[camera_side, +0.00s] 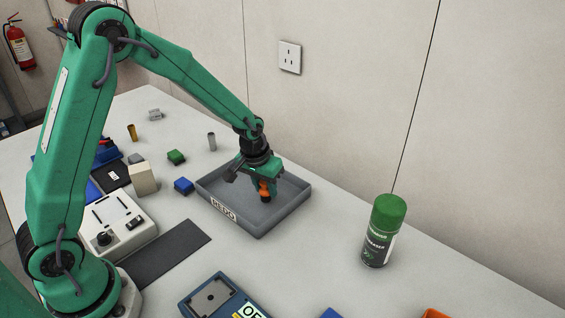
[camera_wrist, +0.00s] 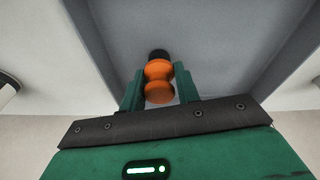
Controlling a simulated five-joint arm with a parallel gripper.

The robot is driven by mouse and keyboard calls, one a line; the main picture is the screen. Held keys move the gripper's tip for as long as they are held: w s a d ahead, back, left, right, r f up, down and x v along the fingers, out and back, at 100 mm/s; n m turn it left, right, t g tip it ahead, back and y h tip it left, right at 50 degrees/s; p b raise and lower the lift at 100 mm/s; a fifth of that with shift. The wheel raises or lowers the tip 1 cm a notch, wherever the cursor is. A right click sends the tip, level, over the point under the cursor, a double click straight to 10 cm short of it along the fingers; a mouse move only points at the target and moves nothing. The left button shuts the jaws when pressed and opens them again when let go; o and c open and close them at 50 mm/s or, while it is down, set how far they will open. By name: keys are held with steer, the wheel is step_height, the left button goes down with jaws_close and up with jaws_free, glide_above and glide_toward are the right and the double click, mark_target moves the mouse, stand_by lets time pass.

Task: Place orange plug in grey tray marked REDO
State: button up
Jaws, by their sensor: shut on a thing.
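The orange plug (camera_side: 264,188) has a dark tip and is held between the fingers of my gripper (camera_side: 262,190). The plug also shows in the wrist view (camera_wrist: 158,80), with my green gripper fingers (camera_wrist: 159,92) shut on either side of it. The grey tray (camera_side: 236,224) carries a REDO label on its front wall. My gripper and the plug are over the inside of this tray. The wrist view shows the grey tray floor (camera_wrist: 215,45) behind the plug. I cannot tell whether the plug's dark tip touches the floor.
A green-capped spray can (camera_side: 383,230) stands right of the tray. The table between the grey tray and the can is clear.

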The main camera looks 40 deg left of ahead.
steer(key=shift+f, duration=0.4)
steer(key=shift+f, duration=0.15)
steer(key=o, duration=0.9)
steer(key=shift+o, duration=0.2)
steer(key=v, duration=1.2)
steer(key=shift+r, duration=0.25)
